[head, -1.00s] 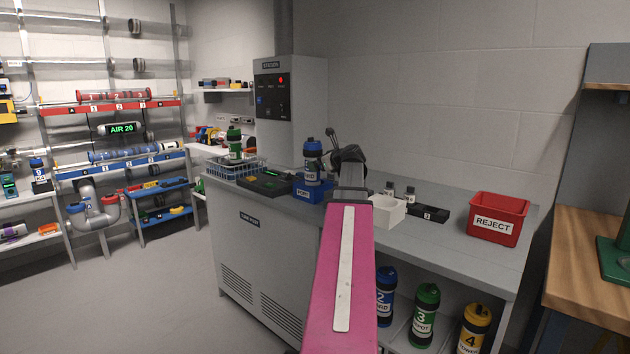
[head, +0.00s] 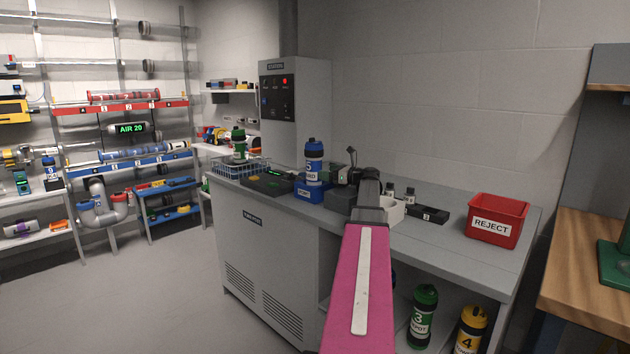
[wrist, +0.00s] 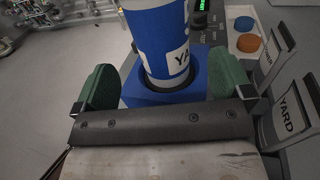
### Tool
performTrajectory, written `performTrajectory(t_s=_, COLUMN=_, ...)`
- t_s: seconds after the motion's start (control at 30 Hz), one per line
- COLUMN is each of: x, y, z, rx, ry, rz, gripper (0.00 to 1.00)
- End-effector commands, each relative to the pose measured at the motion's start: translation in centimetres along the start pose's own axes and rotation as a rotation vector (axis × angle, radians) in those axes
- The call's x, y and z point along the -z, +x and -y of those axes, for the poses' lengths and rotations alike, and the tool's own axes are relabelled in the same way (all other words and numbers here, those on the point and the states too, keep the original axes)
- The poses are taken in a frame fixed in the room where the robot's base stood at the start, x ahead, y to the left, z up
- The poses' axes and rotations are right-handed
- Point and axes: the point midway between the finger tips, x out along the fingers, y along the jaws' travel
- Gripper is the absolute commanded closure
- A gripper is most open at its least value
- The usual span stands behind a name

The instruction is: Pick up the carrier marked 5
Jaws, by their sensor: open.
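The carrier marked 5 (head: 314,160) is a blue tube with a dark blue cap and a white "YARD" label. It stands upright in a blue holder (head: 309,193) on the bench. In the wrist view, the lower part of the carrier (wrist: 168,45) and the holder (wrist: 160,93) show; its cap is out of frame. My gripper (wrist: 168,82) is open, with a green pad on either side of the carrier's image and gaps on both sides. In the head view, my gripper (head: 347,165) is just right of the carrier, apart from it.
A green carrier (head: 239,145) stands in a wire basket left of the holder. A black-and-green device (head: 266,184) lies between them. A red REJECT bin (head: 497,219) is at right. Green carrier 3 (head: 423,315) and yellow carrier 4 (head: 470,330) stand on the lower shelf.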

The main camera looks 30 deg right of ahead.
Motion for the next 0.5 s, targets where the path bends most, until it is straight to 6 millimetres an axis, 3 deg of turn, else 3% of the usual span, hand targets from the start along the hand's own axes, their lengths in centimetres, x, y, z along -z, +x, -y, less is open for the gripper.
performTrajectory(t_s=0.5, x=-0.9, y=5.4, z=0.3, rx=0.000, ry=-0.001, rz=-0.002, gripper=0.02)
